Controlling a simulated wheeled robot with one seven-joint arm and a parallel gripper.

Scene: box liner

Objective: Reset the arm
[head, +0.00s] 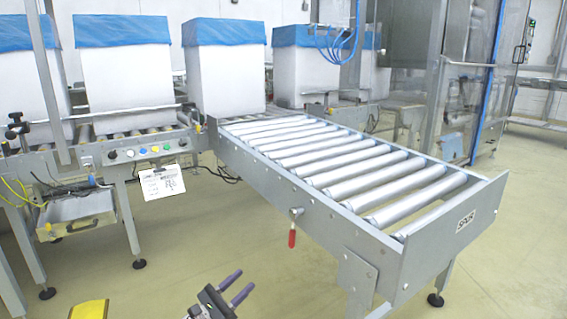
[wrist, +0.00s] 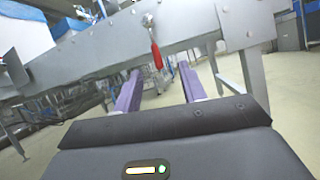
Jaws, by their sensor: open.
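My gripper (head: 237,287) is low at the bottom of the head view, in front of the near side of the roller conveyor (head: 333,208). Its two purple fingers stand apart with nothing between them. In the wrist view my gripper (wrist: 158,80) is also open and empty, its fingers pointing toward the conveyor's side frame (wrist: 110,55). The red-handled lever (head: 292,230) hangs on that side frame; in the wrist view the red handle (wrist: 156,54) appears between and beyond the fingers, apart from them.
White boxes with blue liners (head: 226,75) stand at the back left on the line. A button panel (head: 148,150) with a hanging paper tag (head: 162,184) is left of the conveyor. A yellow object (head: 88,309) shows at the bottom left. Floor right of the conveyor is clear.

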